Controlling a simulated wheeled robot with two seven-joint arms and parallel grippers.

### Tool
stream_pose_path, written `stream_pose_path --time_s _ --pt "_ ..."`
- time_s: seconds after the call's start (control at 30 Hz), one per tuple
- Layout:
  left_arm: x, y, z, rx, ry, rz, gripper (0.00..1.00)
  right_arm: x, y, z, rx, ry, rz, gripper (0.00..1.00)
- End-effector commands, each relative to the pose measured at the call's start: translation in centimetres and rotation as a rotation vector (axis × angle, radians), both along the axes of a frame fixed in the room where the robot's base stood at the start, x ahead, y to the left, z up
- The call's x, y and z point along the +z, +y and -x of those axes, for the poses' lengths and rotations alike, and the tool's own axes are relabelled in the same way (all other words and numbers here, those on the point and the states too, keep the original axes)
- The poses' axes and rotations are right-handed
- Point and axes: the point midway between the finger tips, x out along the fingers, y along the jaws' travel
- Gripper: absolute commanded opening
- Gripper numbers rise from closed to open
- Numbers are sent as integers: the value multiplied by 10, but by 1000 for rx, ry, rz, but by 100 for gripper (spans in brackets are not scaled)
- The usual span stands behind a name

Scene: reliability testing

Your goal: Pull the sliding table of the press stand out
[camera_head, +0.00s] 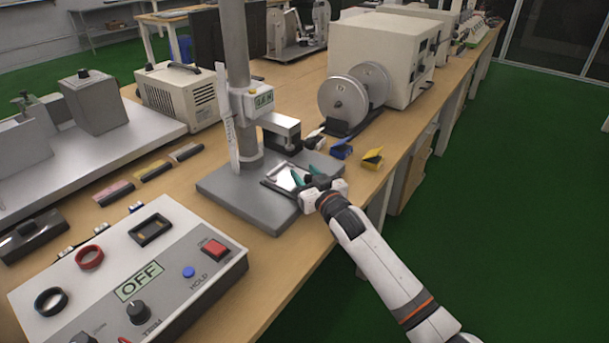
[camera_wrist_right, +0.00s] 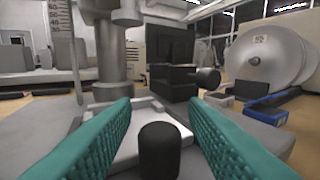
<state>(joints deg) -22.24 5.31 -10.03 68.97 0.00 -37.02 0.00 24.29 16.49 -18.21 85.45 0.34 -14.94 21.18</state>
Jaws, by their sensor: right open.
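The press stand (camera_head: 240,197) has a grey base, a tall column and a digital head. Its sliding table (camera_head: 284,173), a light plate in a dark frame, lies on the base under the head. It also shows in the right wrist view (camera_wrist_right: 133,133). My right gripper (camera_head: 303,178) is at the table's near right edge, its teal fingers open. In the wrist view a dark round knob (camera_wrist_right: 159,151) stands between the open fingers (camera_wrist_right: 160,120), with a gap on each side. The fingers partly hide the table. My left gripper is not in view.
A control box (camera_head: 140,265) reading OFF stands at the front left. Yellow (camera_head: 372,158) and blue (camera_head: 341,150) small bins lie right of the stand. A machine with silver discs (camera_head: 343,100) is behind them. The bench's right edge and open green floor are beside my right arm.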

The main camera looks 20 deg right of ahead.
Motion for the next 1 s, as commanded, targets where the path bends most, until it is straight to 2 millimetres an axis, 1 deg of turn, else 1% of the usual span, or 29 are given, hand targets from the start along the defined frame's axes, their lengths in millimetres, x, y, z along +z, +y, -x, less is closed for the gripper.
stream_pose_path --time_s 0.03,0.13,0.4,0.47,0.6,0.63,0.67,0.93,0.97,1.0 --pt "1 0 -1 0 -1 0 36 0 1 -4 0 0 0 40" --pt "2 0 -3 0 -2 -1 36 0 2 -8 0 0 0 40" --pt "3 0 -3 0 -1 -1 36 0 2 -9 1 0 0 40" --pt "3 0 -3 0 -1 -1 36 0 2 -9 1 0 0 30" --pt "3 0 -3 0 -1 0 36 0 2 -9 1 0 0 7" --pt "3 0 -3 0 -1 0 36 0 2 -9 1 0 0 2" --pt "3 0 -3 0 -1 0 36 0 2 -9 1 0 0 0" --pt "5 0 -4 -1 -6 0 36 0 2 -9 0 1 0 0" --pt "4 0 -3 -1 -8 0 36 1 2 -9 0 1 0 0" --pt "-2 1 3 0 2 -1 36 1 2 -9 0 1 0 0"
